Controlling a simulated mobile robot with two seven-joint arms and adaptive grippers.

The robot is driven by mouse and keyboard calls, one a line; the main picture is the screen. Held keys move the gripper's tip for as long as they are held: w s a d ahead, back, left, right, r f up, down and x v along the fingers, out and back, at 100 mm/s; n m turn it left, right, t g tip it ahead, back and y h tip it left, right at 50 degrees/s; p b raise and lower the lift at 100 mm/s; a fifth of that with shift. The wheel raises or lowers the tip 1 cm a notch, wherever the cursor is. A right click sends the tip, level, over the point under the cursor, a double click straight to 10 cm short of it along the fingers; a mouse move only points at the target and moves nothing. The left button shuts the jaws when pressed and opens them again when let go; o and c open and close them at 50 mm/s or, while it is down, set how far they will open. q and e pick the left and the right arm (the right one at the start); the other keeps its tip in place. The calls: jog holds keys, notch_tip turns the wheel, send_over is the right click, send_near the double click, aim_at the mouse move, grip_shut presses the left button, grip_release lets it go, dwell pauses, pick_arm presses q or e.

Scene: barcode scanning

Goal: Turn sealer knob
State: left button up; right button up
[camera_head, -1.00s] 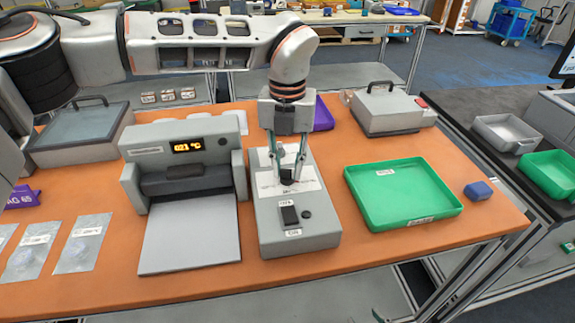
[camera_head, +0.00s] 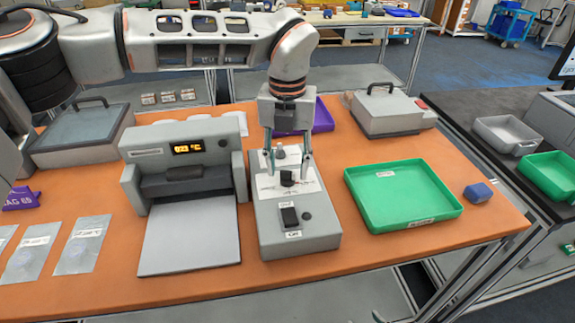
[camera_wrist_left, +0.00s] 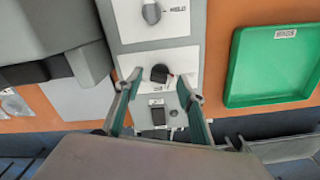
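The sealer control box (camera_head: 326,238) is a grey unit on the orange table, right of the sealer. A black knob (camera_head: 287,179) sits on its white label plate and also shows in the left wrist view (camera_wrist_left: 159,73). My left gripper (camera_head: 287,172) points down over the box, open, with one finger on either side of the knob and gaps between. In the left wrist view its fingertips (camera_wrist_left: 161,82) are spread wide, with nothing held. A second, grey knob (camera_wrist_left: 151,13) lies further back. My right gripper is not in view.
The sealer (camera_head: 180,158) with its lit display stands left of the box. A green tray (camera_head: 447,209) lies to the right, with a blue block (camera_head: 478,192) beyond it. A purple tray (camera_head: 323,118) is behind. A black switch (camera_head: 290,217) is at the box's front.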

aim_at(288, 172)
pick_arm(q)
notch_tip(288, 172, up, 11)
jog(key=shift+r, duration=0.2)
dwell(0.5)
